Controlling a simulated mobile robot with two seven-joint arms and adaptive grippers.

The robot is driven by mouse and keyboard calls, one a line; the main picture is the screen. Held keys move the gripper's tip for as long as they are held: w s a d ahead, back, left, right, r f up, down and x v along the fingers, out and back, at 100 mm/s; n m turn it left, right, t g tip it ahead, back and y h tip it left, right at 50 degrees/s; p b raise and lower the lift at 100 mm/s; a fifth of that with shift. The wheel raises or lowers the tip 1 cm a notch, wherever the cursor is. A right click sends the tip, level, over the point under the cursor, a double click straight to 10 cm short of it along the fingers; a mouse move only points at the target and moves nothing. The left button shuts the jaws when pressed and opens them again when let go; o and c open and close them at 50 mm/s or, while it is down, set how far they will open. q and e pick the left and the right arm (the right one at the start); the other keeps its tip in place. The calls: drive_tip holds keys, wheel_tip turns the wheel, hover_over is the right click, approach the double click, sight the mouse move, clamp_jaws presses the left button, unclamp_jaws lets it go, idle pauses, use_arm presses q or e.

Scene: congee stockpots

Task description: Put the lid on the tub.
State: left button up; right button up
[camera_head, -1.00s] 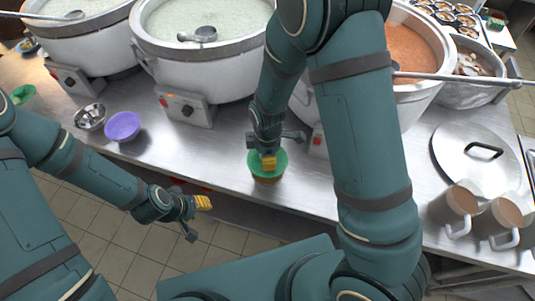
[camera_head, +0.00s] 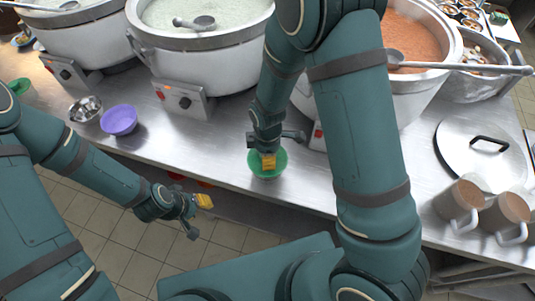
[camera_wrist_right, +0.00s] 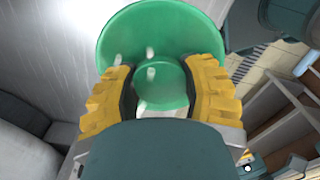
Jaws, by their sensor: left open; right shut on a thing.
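A round green piece (camera_head: 271,170), which looks like the lid, is at the front of the steel counter. My right gripper (camera_head: 268,158) points down over it. In the right wrist view the yellow fingers (camera_wrist_right: 161,92) are shut on the raised middle of the green piece (camera_wrist_right: 125,40), and its rim spreads out beyond them. My left gripper (camera_head: 196,211) is open and empty, out in front of the counter edge.
A purple bowl (camera_head: 119,120) and a metal bowl (camera_head: 86,109) stand to the left. Large stockpots (camera_head: 205,65) line the back. A steel pot lid (camera_head: 462,150) and two mugs (camera_head: 456,207) are at the right. The bare counter (camera_head: 205,140) lies left of the green piece.

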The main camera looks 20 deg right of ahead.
drive_tip(key=shift+f, duration=0.1)
drive_tip(key=o, duration=1)
drive_tip(key=shift+c, duration=0.2)
drive_tip(key=shift+r+p, duration=2.55)
drive_tip(key=shift+r, duration=1)
drive_tip(key=shift+s+f, duration=0.1)
drive_tip(key=shift+s, duration=0.05)
